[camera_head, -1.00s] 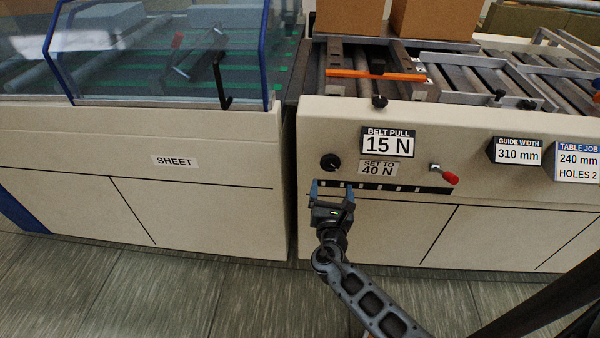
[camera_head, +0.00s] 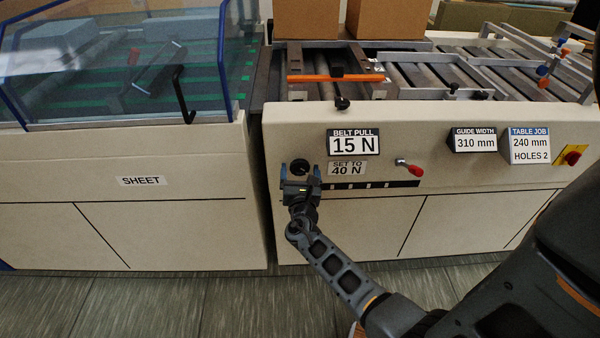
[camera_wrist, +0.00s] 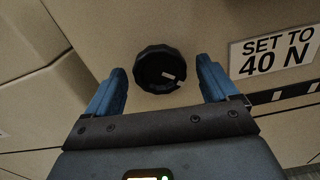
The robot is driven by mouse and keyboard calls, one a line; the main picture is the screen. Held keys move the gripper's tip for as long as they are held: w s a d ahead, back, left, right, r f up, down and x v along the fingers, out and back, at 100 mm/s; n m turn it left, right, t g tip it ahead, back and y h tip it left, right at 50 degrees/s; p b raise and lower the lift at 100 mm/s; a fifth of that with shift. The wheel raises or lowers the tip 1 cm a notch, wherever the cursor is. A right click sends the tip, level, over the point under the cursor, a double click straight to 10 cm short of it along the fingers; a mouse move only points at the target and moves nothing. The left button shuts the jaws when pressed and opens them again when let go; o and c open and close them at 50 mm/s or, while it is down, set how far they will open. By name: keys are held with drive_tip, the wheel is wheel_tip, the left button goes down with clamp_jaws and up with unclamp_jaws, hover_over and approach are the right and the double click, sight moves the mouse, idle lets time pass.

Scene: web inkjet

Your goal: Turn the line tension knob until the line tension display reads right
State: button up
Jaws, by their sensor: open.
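A round black knob (camera_head: 300,167) with a pale mark sits on the beige machine front, left of and below a display headed BELT PULL (camera_head: 354,142) that reads 15 N. A label (camera_head: 347,169) under the display says SET TO 40 N. No sign reading "line tension" is in view. My gripper (camera_head: 300,175) is open in front of the panel. In the wrist view the knob (camera_wrist: 158,69) lies between the two blue fingertips, with a gap on each side and nothing held. I cannot tell how far the fingertips reach around it in depth.
A red-tipped lever (camera_head: 412,169) sticks out right of the label. GUIDE WIDTH (camera_head: 475,140) and TABLE JOB (camera_head: 529,146) displays stand further right, near a red button (camera_head: 571,158). A slotted dark strip (camera_head: 370,185) runs below the label.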

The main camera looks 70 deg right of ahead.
drive_tip(key=c, duration=1.1)
drive_tip(key=shift+o, duration=0.2)
drive_tip(key=shift+b, duration=0.35)
drive_tip(key=m+b, duration=0.1)
drive_tip(key=m, duration=0.1)
drive_tip(key=m+b, duration=0.1)
drive_tip(key=b, duration=0.1)
drive_tip(key=shift+f+m+b, duration=0.2)
drive_tip(key=shift+m+b, duration=0.1)
drive_tip(key=shift+m, duration=0.1)
drive_tip(key=m+b, duration=0.4)
drive_tip(key=shift+r+m, duration=0.15)
drive_tip(key=shift+m, duration=0.25)
drive_tip(key=shift+b, duration=0.3)
drive_tip(key=o, duration=1.1)
drive_tip(key=shift+c, duration=0.2)
